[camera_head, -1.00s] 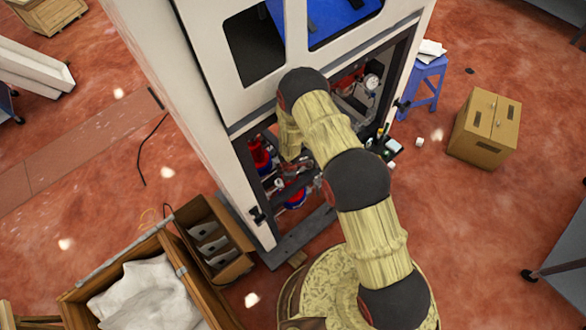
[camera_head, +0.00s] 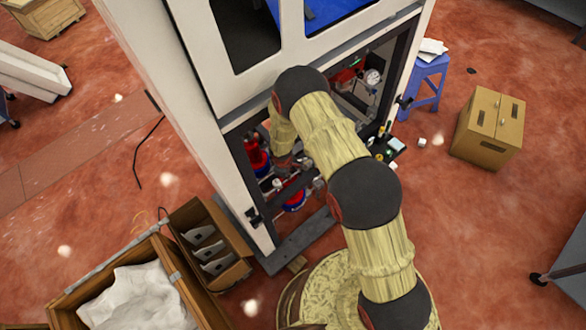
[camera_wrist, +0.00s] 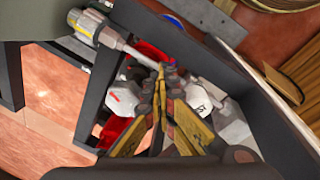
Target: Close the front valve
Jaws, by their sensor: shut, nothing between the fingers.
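The dispenser's open lower bay holds pipework with red and blue parts (camera_head: 292,195). In the wrist view, my gripper (camera_wrist: 163,72) is shut and empty, its yellow-and-black fingers among the fittings. A white fitting with a red mark (camera_wrist: 122,98) is left of the fingers, and a second white fitting with black lettering (camera_wrist: 197,97) is right of them. A grey cylinder with a rod (camera_wrist: 90,24) points toward the fingertips from upper left. Red parts (camera_wrist: 150,52) lie behind the tips. I cannot tell which part is the front valve, or whether the fingers touch anything.
The white cabinet frame (camera_head: 190,120) and its dark bay edges closely surround my wrist. A wooden crate (camera_head: 60,312) and a divided box (camera_head: 238,272) stand at lower left. A cardboard box (camera_head: 487,128) and blue stool (camera_head: 425,85) are on the right.

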